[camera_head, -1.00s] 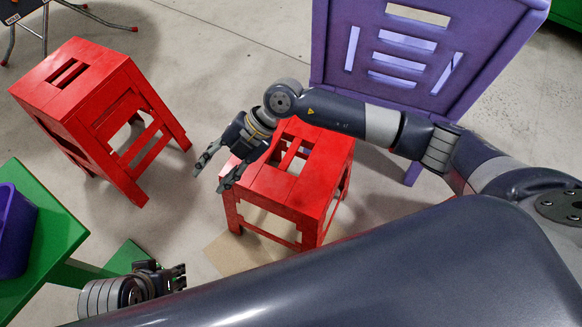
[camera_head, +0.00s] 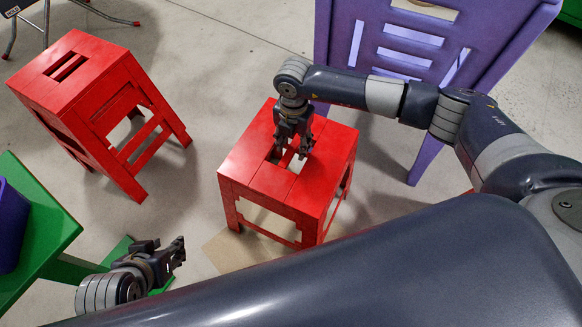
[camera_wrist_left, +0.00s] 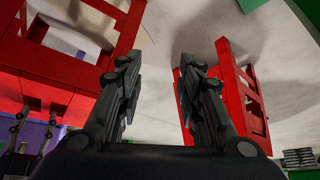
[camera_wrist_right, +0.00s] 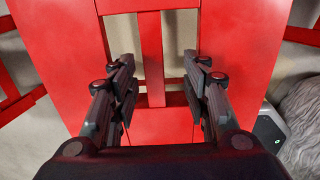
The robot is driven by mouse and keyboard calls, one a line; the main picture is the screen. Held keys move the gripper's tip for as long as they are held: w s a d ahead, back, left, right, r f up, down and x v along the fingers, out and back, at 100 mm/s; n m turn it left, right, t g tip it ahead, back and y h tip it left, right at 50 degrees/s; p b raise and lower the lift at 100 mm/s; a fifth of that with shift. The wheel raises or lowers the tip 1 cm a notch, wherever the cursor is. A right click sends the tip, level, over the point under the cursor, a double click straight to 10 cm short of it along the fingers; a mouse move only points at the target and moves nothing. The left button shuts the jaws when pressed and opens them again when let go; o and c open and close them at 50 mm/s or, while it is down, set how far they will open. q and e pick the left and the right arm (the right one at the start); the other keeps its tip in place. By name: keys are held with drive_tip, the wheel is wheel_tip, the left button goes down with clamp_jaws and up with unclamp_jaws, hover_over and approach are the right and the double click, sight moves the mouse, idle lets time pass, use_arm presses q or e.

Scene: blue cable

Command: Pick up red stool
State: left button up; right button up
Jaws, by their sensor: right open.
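One red stool (camera_head: 255,180) stands upright at the centre of the head view, with slots in its seat. My right gripper (camera_head: 291,154) points down over these slots. In the right wrist view its open fingers lie either side of the seat's central bar (camera_wrist_right: 152,50), without gripping it; whether the tips are inside the slots I cannot tell. A second red stool (camera_head: 70,85) stands to the left. My left gripper (camera_head: 179,252) is low in the head view, apart from both stools. The left wrist view shows its fingers (camera_wrist_left: 157,62) open and empty.
A purple chair (camera_head: 430,60) stands behind my right arm. A green table (camera_head: 50,205) with a purple container (camera_head: 12,228) is at the left edge. A brown flat piece (camera_head: 228,248) lies by the near stool. Grey floor is clear between the stools.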

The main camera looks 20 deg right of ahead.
sight(291, 150)
drive_tip(key=f, duration=0.1)
drive_tip(key=f+b, duration=0.1)
drive_tip(key=f, duration=0.2)
drive_tip(key=shift+w+a+f+b, duration=0.2)
drive_tip(key=shift+w+f+b, duration=0.1)
drive_tip(key=shift+w+b, duration=0.05)
drive_tip(key=shift+f, duration=0.25)
use_arm(q)
drive_tip(key=w+d+r+t+h, duration=0.1)
drive_tip(key=w+d+r+t, duration=0.2)
drive_tip(key=w+r+t, duration=0.2)
drive_tip(key=w, duration=0.3)
drive_tip(key=shift+w, duration=0.1)
use_arm(e)
drive_tip(key=shift+c, duration=0.5)
clamp_jaws()
drive_tip(key=shift+r, duration=0.1)
